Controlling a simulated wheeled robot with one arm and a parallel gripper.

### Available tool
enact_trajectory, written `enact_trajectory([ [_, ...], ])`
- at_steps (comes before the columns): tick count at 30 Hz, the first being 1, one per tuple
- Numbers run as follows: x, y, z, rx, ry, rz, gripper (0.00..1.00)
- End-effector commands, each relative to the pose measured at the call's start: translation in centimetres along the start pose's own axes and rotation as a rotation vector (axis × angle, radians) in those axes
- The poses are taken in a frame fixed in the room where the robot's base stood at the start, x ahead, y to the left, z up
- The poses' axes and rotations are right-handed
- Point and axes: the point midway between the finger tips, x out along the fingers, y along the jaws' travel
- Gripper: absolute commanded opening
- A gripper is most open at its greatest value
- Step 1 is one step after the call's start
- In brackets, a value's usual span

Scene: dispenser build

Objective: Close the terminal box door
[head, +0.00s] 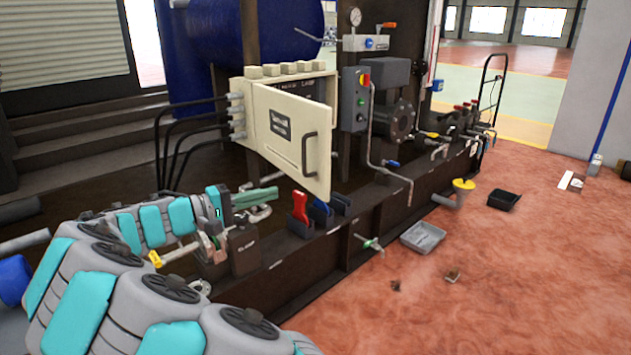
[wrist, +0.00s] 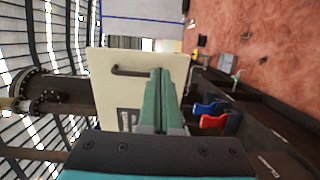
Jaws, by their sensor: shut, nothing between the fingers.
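The terminal box (head: 238,100) is a beige cabinet on the skid, with cable glands on its left side and top. Its beige door (head: 285,120) stands ajar, with its right edge swung out from the box and the inside showing above it. The door has a dark handle (head: 310,155) near its right edge and a dark label plate. My gripper (head: 276,193) has green fingers, shut and empty, below and left of the door in the head view. In the wrist view, my gripper (wrist: 160,72) is in front of the door (wrist: 105,95), beside the handle (wrist: 130,70). Contact cannot be told.
Red and blue holders (head: 300,207) stand on the skid right of my gripper. A grey control box (head: 355,98) is right of the door. Black cables run left of the box. A grey tray (head: 423,237) and a black bin (head: 503,200) lie on the open red floor.

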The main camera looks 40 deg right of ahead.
Motion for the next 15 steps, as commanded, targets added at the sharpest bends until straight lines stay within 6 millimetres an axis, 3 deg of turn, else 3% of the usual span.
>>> enact_trajectory([
  [3, -0.7, -0.1, -1.2, 0.005, 0.028, 0.029, 0.00],
  [7, 0.1, 0.0, -1.3, 0.008, 0.028, 0.035, 0.00],
  [15, 4.9, 0.2, -1.4, 0.008, 0.025, 0.032, 0.00],
])
